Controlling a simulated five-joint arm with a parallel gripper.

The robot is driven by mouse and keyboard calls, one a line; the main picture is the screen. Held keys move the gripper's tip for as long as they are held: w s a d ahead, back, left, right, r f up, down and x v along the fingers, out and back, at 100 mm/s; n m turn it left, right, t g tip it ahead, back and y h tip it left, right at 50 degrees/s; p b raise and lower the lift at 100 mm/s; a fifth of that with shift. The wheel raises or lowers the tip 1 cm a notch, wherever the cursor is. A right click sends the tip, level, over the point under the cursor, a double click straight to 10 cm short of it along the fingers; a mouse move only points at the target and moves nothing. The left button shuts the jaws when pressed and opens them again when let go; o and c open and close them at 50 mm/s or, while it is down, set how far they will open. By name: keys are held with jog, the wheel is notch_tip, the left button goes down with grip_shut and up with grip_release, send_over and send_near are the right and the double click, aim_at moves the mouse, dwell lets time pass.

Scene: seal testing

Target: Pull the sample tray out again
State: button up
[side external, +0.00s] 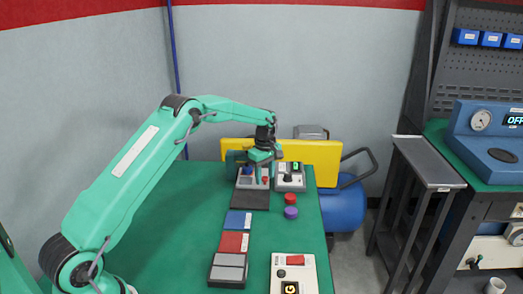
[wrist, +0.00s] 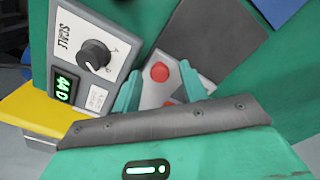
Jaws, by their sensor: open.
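My gripper (side external: 259,170) is at the far end of the green table, over a small grey box (side external: 245,183) with a red button. In the wrist view, my gripper (wrist: 161,90) has its two teal fingers apart, with part of the grey box (wrist: 147,97) and its red button between them. I see nothing held. A dark flat plate (side external: 250,201) lies against the near side of the box; it also shows in the wrist view (wrist: 212,42). I cannot tell which part is the sample tray. The fingertips and the box's near edge partly hide each other.
A dial unit (side external: 291,178) with a green display stands right of the box. Red (side external: 290,198) and purple (side external: 291,212) caps lie nearby. Blue (side external: 237,221), red (side external: 232,244) and grey (side external: 228,270) blocks line the table toward the front. A yellow panel (side external: 318,158) stands behind.

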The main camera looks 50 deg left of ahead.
grip_shut()
jog(key=shift+s+d, duration=3.35)
jog(key=shift+d, duration=0.1)
jog(key=shift+c, duration=0.4)
grip_release()
jog(key=shift+o, duration=0.4)
jog(key=shift+a+r, duration=0.1)
